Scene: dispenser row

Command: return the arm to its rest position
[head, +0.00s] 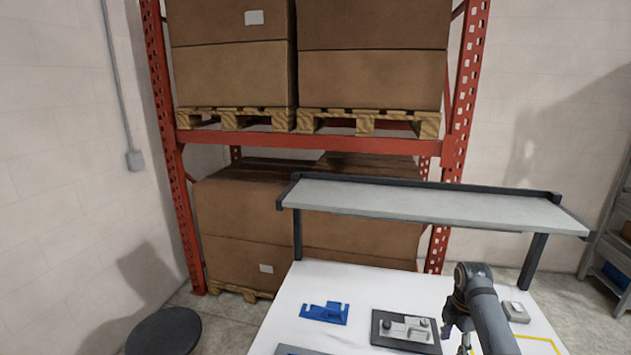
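My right arm comes in from the lower right over the white table (290,325). My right gripper (456,338) points down near the right edge of a dark plate that carries a grey fixture (405,330). It is small and partly hidden by its own arm, so I cannot tell whether its fingers are open or shut. I see nothing clearly held in it. My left gripper is not in view.
A grey raised shelf (430,205) spans the table's back. A blue part (325,312) lies at left. A small grey box (515,312) and a yellow outline (540,339) are right of the arm. A red rack (300,143) with boxes stands behind; a black round object (164,332) is on the floor.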

